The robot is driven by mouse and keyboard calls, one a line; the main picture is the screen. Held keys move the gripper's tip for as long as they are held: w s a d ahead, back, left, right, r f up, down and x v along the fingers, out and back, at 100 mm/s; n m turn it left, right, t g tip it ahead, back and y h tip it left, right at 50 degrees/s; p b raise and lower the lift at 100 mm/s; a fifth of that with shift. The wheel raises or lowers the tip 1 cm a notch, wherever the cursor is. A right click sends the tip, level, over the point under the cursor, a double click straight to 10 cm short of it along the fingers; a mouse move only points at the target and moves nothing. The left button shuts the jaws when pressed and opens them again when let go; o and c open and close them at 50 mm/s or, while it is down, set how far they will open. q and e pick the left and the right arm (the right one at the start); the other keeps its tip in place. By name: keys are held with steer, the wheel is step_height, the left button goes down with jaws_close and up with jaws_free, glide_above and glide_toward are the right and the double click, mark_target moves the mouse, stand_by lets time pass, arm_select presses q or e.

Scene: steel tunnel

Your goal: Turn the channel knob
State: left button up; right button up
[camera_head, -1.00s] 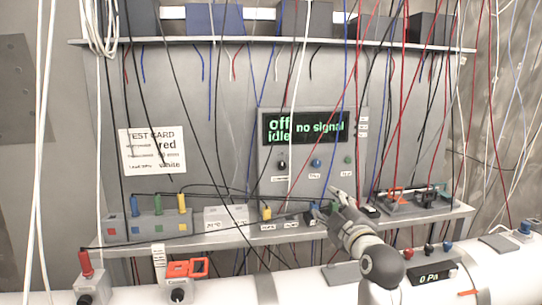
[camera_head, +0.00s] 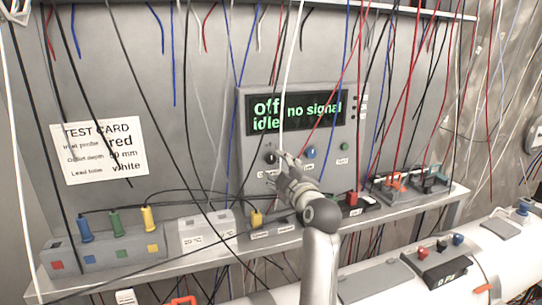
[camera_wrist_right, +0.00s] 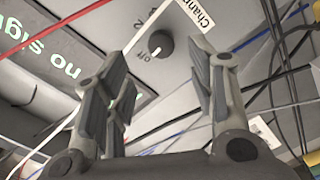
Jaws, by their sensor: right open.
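The channel knob (camera_head: 270,157) is a small black dial at the lower left of the grey instrument panel (camera_head: 349,160). In the right wrist view the knob (camera_wrist_right: 161,45) has a white pointer mark at "off", beside a "Chann…" label (camera_wrist_right: 196,12). My right gripper (camera_head: 284,160) is right by the knob in the head view and partly covers the label below it. In the right wrist view my open fingers (camera_wrist_right: 160,88) stand on either side below the knob, with nothing between them. I cannot tell how far off the knob is. My left gripper is out of view.
The display (camera_head: 295,112) reads "off idle" and "no signal". A blue knob (camera_head: 310,152) and a green button (camera_head: 344,146) sit to the right. Loose wires hang across the panel. A shelf (camera_head: 400,207) with probe boxes runs below. A test card (camera_head: 100,151) hangs at left.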

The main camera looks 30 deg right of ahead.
mark_target(271, 160)
steer(key=p+x, duration=0.2)
steer(key=x, duration=0.3)
steer(key=shift+w, duration=0.3)
steer(key=shift+w+d, duration=0.15)
steer(key=shift+w, duration=0.3)
steer(key=shift+w+f, duration=0.1)
steer(key=c, duration=1)
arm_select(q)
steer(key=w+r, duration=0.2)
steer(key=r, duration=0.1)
